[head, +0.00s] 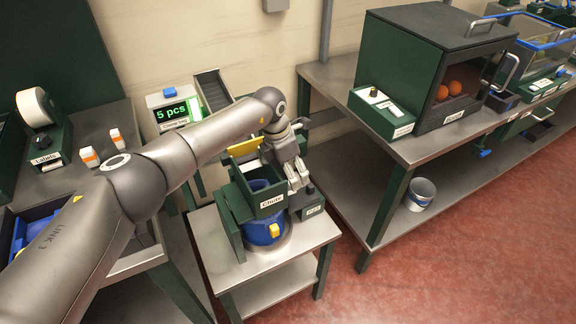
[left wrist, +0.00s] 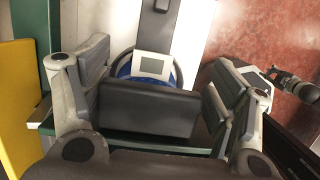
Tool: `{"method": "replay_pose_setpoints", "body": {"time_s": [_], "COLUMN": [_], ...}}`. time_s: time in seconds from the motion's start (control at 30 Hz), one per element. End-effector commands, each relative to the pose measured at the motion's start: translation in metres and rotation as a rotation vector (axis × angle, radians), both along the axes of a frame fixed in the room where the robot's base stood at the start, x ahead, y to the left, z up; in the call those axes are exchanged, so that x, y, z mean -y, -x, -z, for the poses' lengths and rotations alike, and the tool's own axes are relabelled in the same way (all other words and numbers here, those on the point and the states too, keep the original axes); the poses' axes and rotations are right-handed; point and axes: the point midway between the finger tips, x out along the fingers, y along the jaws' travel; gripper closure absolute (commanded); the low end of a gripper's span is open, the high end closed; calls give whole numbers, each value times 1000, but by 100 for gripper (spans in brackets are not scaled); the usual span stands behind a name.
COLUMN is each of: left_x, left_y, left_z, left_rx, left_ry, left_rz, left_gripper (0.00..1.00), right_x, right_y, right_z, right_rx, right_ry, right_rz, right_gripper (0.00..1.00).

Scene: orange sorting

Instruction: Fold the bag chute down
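The green bag chute (head: 270,203), labelled "Chute", stands on a small metal stand with a blue bag (head: 262,236) beneath it. A yellow panel (head: 244,147) is at its back; it also shows at the left edge of the left wrist view (left wrist: 18,105). My left gripper (head: 298,182) points down at the chute's right side. In the left wrist view its fingers (left wrist: 157,85) are spread apart, with a dark block (left wrist: 150,112) between or behind them. I cannot tell whether they touch it. Part of the chute is hidden behind the gripper.
A bench at the right carries a dark cabinet (head: 436,50) with oranges inside and a green control box (head: 382,108). A bucket (head: 420,194) stands on its lower shelf. At the left are a "5 pcs" display (head: 172,112) and a label roll (head: 37,108). Red floor is clear at the front right.

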Motion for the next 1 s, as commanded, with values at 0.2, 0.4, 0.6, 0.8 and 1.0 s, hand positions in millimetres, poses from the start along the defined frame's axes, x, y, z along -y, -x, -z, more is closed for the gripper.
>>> {"method": "replay_pose_setpoints", "body": {"time_s": [0.2, 0.4, 0.6, 0.8, 1.0], "left_x": [-1, -3, -7, -15, -23], "left_y": [-2, -3, -3, 2, 6], "left_z": [-2, -4, -22, -64, -100], "left_rx": [3, 5, 8, 10, 9], "left_ry": [-1, -2, -1, -1, -1], "left_rz": [-2, -3, -3, -1, -2], "left_gripper": [7, 7, 7, 7, 7], "right_x": [0, -3, -3, -3, -2], "right_y": [-1, -1, -1, -1, -1], "right_z": [0, 0, -1, -1, -1], "right_rx": [1, 1, 2, 1, 1], "right_ry": [0, -3, -3, -3, -3], "right_rz": [-1, -4, -2, -2, -1], "right_gripper": [100, 100, 100, 100, 100]}}
